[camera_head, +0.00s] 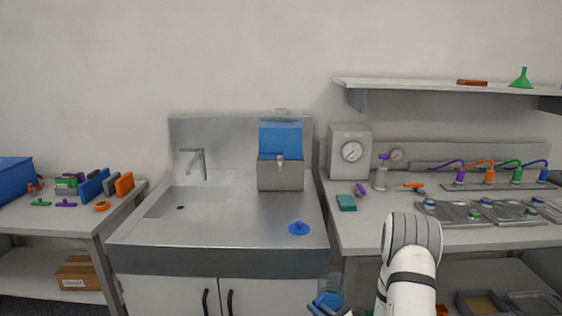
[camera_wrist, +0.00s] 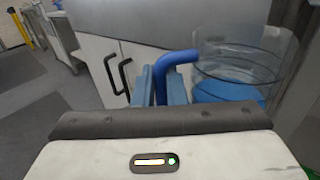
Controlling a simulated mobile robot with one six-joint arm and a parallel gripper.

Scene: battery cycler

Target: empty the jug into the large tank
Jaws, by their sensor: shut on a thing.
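A clear jug (camera_wrist: 240,55) with blue liquid in its lower part is at the right of the wrist view. Its thick blue handle (camera_wrist: 176,60) runs between the blue fingers of my gripper (camera_wrist: 161,88), which is shut on it. In the head view my gripper is low at the bottom edge, where a blue piece (camera_head: 327,299) shows in front of the sink cabinet; most of the jug is out of sight. A steel box with a small tap and a blue upper part (camera_head: 280,175) stands on the sink counter; I cannot tell if this is the large tank.
The sink counter (camera_head: 250,215) has a faucet (camera_head: 195,162) and a blue cap (camera_head: 299,228). A bench with a gauge box (camera_head: 350,150) and several hoses is at right, under a shelf with a green funnel (camera_head: 521,80). Cabinet doors (camera_wrist: 95,55) are close to the gripper.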

